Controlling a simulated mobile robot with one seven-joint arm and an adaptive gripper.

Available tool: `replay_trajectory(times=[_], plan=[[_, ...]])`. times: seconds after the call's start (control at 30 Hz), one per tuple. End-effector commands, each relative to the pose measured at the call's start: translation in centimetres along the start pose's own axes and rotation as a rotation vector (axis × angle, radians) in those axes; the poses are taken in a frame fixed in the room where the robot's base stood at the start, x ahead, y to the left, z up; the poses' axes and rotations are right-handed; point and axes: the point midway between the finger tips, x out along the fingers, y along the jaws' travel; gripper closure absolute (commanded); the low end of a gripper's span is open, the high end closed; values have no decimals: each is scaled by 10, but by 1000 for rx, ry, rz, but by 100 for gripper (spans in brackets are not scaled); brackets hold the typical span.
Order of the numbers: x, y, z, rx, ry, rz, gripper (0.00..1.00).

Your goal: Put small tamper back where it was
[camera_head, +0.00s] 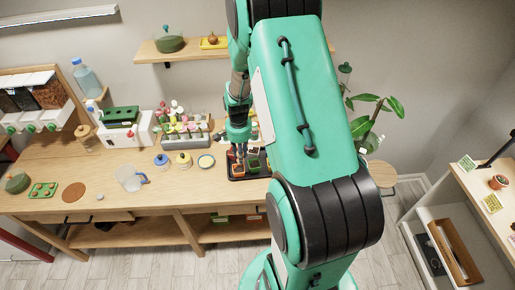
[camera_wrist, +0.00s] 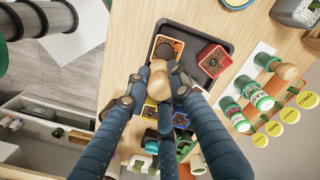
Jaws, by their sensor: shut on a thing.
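In the wrist view, the small tamper, with a wooden handle (camera_wrist: 158,72) and a round dark end, is between the fingertips of my gripper (camera_wrist: 163,80). My gripper is shut on the handle. The dark end overlaps an orange square pot (camera_wrist: 178,44) on a black tray (camera_wrist: 222,27). I cannot tell whether the tamper touches the soil in it. In the head view, my gripper (camera_head: 240,150) is low over the same tray (camera_head: 236,178) on the wooden bench; the tamper is too small to make out there.
A red square pot (camera_wrist: 213,59) stands on the tray beside the orange one. Yellow and blue pots are partly hidden behind my fingers. Green-labelled jars (camera_wrist: 230,110) stand to the right. In the head view, lidded jars and a clear jug (camera_head: 130,178) stand left of the tray.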

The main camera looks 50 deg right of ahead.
Motion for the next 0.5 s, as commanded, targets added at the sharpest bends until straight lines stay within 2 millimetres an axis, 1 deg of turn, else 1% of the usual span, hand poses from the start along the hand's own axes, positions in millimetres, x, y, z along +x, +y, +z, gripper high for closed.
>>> replay_trajectory(times=[0.17,0.27,0.37,0.5], plan=[[5,36,6,9,0,1,99],[10,65,13,14,1,1,99],[14,97,23,19,1,1,99],[23,143,43,27,1,2,99]])
